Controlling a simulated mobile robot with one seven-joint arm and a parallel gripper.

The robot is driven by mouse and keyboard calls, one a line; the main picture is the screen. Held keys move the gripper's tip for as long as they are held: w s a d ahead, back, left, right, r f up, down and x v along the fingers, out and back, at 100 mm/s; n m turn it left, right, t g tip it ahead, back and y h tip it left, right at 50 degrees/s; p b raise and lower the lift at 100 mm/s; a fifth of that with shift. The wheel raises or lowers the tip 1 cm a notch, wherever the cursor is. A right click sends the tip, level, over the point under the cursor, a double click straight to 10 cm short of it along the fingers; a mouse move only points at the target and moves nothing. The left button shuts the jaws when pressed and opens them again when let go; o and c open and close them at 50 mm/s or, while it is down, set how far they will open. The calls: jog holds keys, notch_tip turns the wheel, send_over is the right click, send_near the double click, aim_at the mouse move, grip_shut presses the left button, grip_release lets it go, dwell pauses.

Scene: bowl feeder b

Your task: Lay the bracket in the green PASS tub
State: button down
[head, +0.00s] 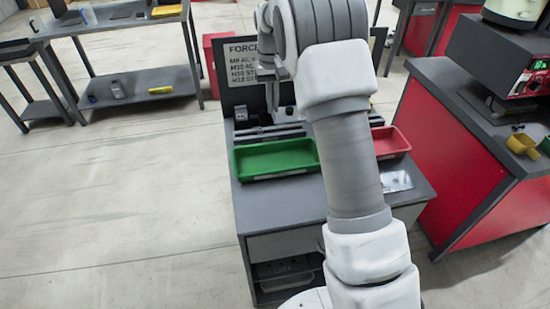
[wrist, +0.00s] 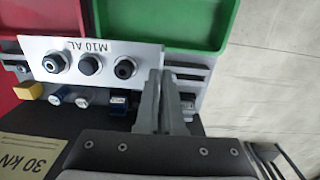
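The bracket (wrist: 110,53) is a pale plate marked "M10 AL", with several dark round fasteners along its face. The green tub (head: 275,159) is empty on the workbench. It also shows in the wrist view (wrist: 197,42), just beyond the bracket's right end. In the head view my arm hides the gripper tips and bracket.
A red tub (head: 390,142) stands right of the green one; it also fills the wrist view's upper left (wrist: 42,12). Small blue, white and yellow blocks (wrist: 34,91) sit by a "30 kN" label (wrist: 25,150). A lettered sign (head: 243,65) stands behind the workbench (head: 285,203).

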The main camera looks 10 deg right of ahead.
jog(key=shift+s+a+f+b, duration=0.4)
jog(key=shift+s+a+f, duration=0.6)
jog(key=shift+a+f, duration=0.75)
jog(key=shift+s+a+f+b, duration=0.35)
jog(key=shift+s+a+f, duration=0.6)
jog(key=shift+a+f, duration=0.75)
jog(key=shift+s+a+f+b, duration=0.4)
jog(key=shift+s+a+f, duration=0.6)
jog(key=shift+a+f, duration=0.75)
jog(key=shift+d+f, duration=0.25)
jog(key=shift+f+b, duration=0.3)
jog(key=shift+f, duration=0.3)
jog(key=c, duration=1.1)
grip_release()
jog(key=shift+o, duration=0.2)
notch_tip(320, 180, up, 13)
jog(key=p, duration=0.2)
jog(key=shift+r, duration=0.2)
